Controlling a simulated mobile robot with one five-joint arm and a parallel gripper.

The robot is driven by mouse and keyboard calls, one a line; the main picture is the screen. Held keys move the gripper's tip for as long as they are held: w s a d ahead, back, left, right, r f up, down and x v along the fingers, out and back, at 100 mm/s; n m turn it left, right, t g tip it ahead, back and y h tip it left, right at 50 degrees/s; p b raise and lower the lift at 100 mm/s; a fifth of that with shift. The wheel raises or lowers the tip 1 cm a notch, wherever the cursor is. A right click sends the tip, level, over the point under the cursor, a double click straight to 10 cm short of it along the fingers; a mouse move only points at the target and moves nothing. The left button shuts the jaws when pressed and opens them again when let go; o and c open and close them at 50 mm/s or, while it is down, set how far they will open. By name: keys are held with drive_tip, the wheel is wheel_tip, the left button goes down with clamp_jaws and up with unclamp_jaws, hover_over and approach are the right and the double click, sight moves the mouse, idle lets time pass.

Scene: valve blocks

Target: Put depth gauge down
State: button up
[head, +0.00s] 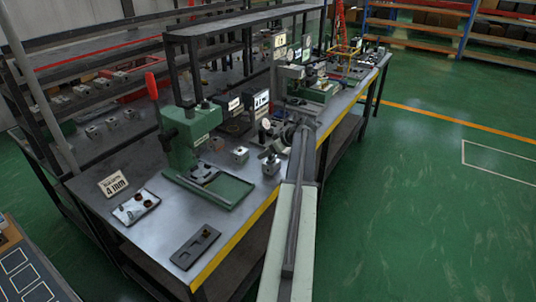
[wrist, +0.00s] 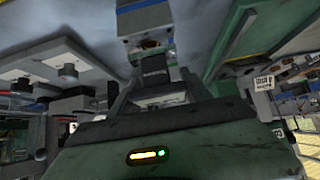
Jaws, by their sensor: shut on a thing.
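My gripper (wrist: 157,82) is shut on the depth gauge (wrist: 154,66), whose dark body shows between the two fingers in the wrist view. Just beyond it is a grey and blue block (wrist: 145,28) with a coppery bore; I cannot tell whether the gauge touches it. In the head view my arm reaches over the front edge of the grey workbench (head: 225,225). The gripper end is around the small fixtures at mid-bench, and the gauge cannot be made out clearly there.
A green press (head: 183,140) with a red-handled lever stands left of my arm. A small metal block (head: 240,154) sits beside it. A dark tray (head: 195,247) and a tray with small parts (head: 136,207) lie nearer. Bare benchtop lies between them. Green floor is open at right.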

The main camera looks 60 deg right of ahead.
drive_tip(key=shift+f+b, duration=0.45)
drive_tip(key=o, duration=1.7)
drive_tip(key=shift+r, duration=0.1)
drive_tip(key=p+v, duration=0.9)
drive_tip(key=v, duration=0.3)
drive_tip(key=shift+r, duration=0.35)
